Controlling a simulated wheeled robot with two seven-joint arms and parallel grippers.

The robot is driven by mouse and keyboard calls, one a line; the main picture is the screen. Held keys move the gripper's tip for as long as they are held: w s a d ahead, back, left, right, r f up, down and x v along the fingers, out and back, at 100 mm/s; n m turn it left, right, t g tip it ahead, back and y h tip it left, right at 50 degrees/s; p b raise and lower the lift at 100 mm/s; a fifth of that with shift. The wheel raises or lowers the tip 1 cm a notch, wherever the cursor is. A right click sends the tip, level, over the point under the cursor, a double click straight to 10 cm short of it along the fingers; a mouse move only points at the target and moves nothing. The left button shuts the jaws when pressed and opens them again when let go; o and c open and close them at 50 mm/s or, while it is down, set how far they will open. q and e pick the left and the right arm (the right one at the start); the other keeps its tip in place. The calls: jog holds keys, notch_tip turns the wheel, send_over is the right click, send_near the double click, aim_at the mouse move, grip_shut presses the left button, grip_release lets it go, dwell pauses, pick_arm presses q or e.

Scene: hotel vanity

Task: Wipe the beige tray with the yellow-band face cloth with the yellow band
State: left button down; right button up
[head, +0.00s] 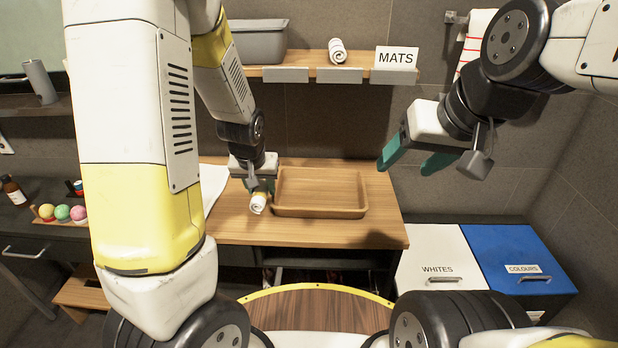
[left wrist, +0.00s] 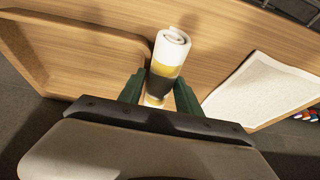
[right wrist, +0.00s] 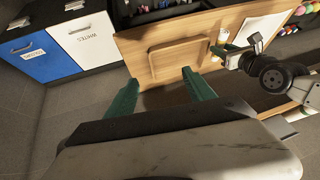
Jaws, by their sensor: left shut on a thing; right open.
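The beige tray (head: 320,211) is a shallow wooden-looking tray on the wooden counter in the head view; it also shows in the left wrist view (left wrist: 60,62) and the right wrist view (right wrist: 180,60). The yellow-band face cloth (head: 258,205) is a white roll with a yellow band and a dark band, seen closely in the left wrist view (left wrist: 170,52). My left gripper (head: 258,188) is shut on the cloth, just left of the tray. My right gripper (head: 408,165) is open and empty, in the air right of the tray.
A white mat (left wrist: 265,88) lies on the counter left of the cloth in the head view. A shelf (head: 310,74) with another rolled cloth (head: 337,51), a grey bin (head: 260,42) and a MATS sign (head: 396,58) is above. White (head: 440,262) and blue (head: 515,255) hampers stand at right.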

jog(key=shift+w, duration=0.15)
jog(key=c, duration=0.6)
jog(key=shift+w, duration=0.4)
jog(key=c, duration=0.3)
jog(key=shift+n+g, duration=0.6)
jog(key=shift+n, duration=0.3)
jog(key=w, duration=0.2)
jog(key=w+f, duration=0.1)
jog(key=w, duration=0.5)
jog(key=shift+w+a+f, duration=0.2)
jog(key=shift+f, duration=0.15)
grip_shut()
jog(key=n+g, duration=0.2)
jog(key=n, duration=0.2)
send_over(359, 198)
notch_tip(359, 198, down, 17)
jog(key=shift+h, duration=0.3)
jog(key=shift+s+f, duration=0.1)
jog(key=shift+f, duration=1.9)
jog(key=shift+f, duration=0.45)
jog(key=shift+r, duration=0.15)
jog(key=shift+r, duration=2.9)
